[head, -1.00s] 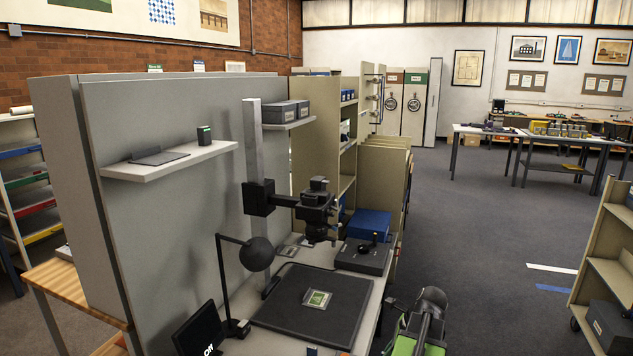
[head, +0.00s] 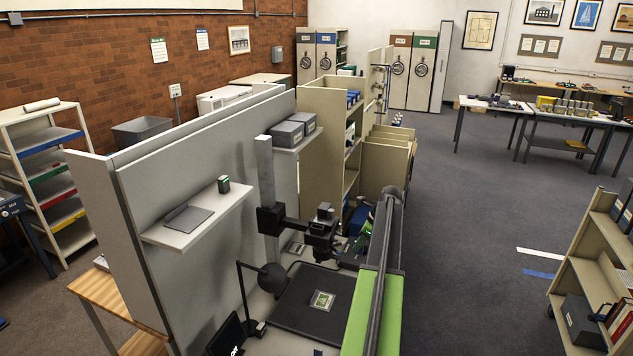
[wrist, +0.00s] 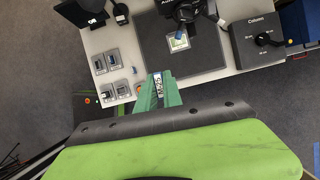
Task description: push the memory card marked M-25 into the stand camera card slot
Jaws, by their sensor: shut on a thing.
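In the wrist view, my gripper (wrist: 161,80) is shut on the memory card (wrist: 157,90), whose white label appears to read M-25. The card is at the table's front edge as seen from above, apart from the camera. The stand camera (head: 322,232) is black and hangs from an arm on a grey column over a dark baseboard; its underside also shows at the top of the wrist view (wrist: 185,10). I cannot make out the card slot. In the head view my arm covers the right of the worktable, and my gripper is not clearly seen.
A photo (head: 322,300) lies on the baseboard (head: 292,312). Small grey holders (wrist: 107,62) sit on the table's left in the wrist view. A box marked Column (wrist: 258,40) with a lever stands at the right. A round lamp (head: 272,277) stands left of the camera.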

